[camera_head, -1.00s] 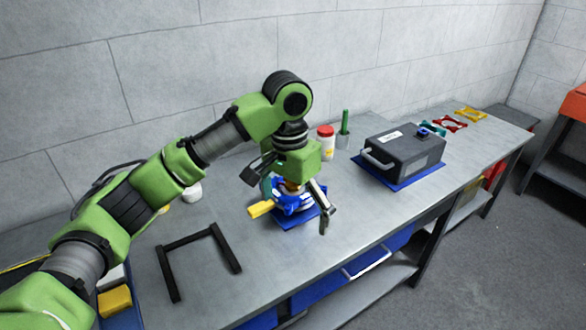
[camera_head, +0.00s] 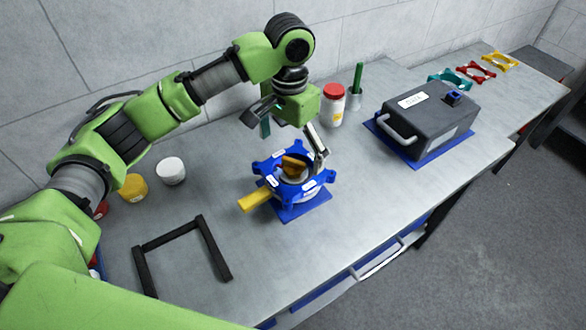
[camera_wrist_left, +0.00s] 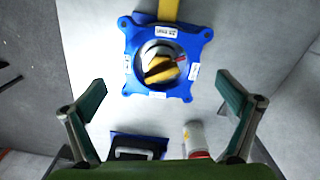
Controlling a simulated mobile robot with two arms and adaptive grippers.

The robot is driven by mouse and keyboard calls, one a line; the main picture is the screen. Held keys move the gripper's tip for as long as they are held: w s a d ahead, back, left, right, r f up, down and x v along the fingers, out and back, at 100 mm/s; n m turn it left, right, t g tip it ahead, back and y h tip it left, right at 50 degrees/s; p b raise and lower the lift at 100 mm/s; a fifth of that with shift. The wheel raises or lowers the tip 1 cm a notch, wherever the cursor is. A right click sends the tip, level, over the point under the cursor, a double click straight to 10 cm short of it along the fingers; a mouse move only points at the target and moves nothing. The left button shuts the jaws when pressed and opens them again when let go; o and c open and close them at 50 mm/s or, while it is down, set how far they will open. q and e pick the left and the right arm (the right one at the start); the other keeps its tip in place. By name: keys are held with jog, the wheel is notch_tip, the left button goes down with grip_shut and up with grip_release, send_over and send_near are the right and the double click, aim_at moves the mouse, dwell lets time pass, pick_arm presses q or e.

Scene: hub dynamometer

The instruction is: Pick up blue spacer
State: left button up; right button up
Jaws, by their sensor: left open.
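The blue spacer (camera_head: 262,167) is a flat ring with lobed corners and white labels. My right gripper is not in view.
A grey box with a handle (camera_head: 425,118) stands on a blue mat at right. A red-lidded white bottle (camera_head: 334,106) and a green-handled tool in a cup (camera_head: 357,80) stand behind. A black frame (camera_head: 172,236) lies at front left. Teal, red and yellow spacers (camera_head: 476,71) lie far right.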

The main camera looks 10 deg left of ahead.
aim_at(292, 161)
pick_arm(q)
jog(key=f, duration=0.3)
jog(key=shift+w+f+p, duration=0.15)
jog(key=shift+w+p, duration=0.1)
jog(key=shift+p, duration=0.05)
notch_tip(292, 161, down, 4)
jog(key=shift+w+d+r+p, duration=0.1)
jog(key=shift+r+p, duration=0.15)
jog(key=shift+p, duration=0.15)
jog(key=shift+f, duration=0.3)
jog(key=c, duration=0.9)
jog(key=shift+c, duration=0.3)
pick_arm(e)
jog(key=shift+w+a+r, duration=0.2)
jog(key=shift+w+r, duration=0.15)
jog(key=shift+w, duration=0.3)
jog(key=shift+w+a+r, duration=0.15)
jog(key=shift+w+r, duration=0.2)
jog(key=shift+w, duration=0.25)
